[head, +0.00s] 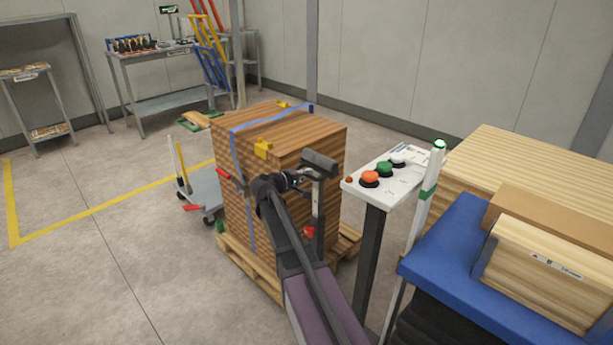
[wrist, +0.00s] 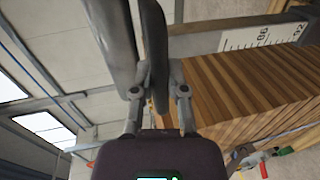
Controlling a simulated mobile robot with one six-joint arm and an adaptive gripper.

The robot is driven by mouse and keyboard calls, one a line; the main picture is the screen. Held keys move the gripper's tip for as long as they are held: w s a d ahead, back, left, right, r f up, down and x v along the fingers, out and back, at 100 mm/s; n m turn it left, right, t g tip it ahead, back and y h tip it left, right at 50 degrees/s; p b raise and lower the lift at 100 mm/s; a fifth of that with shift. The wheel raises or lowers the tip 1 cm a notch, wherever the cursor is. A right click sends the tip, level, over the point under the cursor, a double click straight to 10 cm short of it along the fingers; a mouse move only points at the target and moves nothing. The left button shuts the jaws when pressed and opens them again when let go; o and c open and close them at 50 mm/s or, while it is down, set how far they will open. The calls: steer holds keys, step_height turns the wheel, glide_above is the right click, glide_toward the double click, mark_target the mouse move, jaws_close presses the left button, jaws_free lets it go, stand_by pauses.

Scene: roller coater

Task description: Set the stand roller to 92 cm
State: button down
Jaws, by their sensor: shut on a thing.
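The stand roller (head: 319,163) is a dark cylinder on an upright grey post beside the stack of wooden panels, with a red knob (head: 309,232) lower down. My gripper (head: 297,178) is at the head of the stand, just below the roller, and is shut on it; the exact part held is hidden. In the wrist view the dark fingers of my gripper (wrist: 145,68) are close together. A pale scale (wrist: 265,37) with black marks shows numbers that look like 88 and 92. No pointer on it can be made out.
The strapped panel stack (head: 235,150) stands on a pallet (head: 345,245) close behind my gripper. A control post with buttons (head: 385,172), a white-green pole (head: 425,195) and a blue table (head: 440,250) with boards are at the right. Floor at the left is mostly clear.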

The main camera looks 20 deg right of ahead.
steer(key=shift+w, duration=0.1)
steer(key=c, duration=0.6)
jaws_free()
steer(key=shift+c, duration=0.2)
steer(key=shift+f, duration=0.15)
steer(key=s+f+p+v, duration=0.1)
steer(key=f+v, duration=0.1)
steer(key=v, duration=1.2)
steer(key=s+a+f+m+g+y+p, duration=0.1)
steer(key=s+a+f+g+y+p, duration=0.1)
steer(key=s+y, duration=0.3)
steer(key=s+a+f+m+g+y+p, duration=0.2)
steer(key=s+a+f+y+p, duration=0.2)
steer(key=s, duration=0.7)
steer(key=shift+s+f+m+g+y+p, duration=0.35)
steer(key=shift+y+p, duration=0.3)
steer(key=shift+y, duration=0.65)
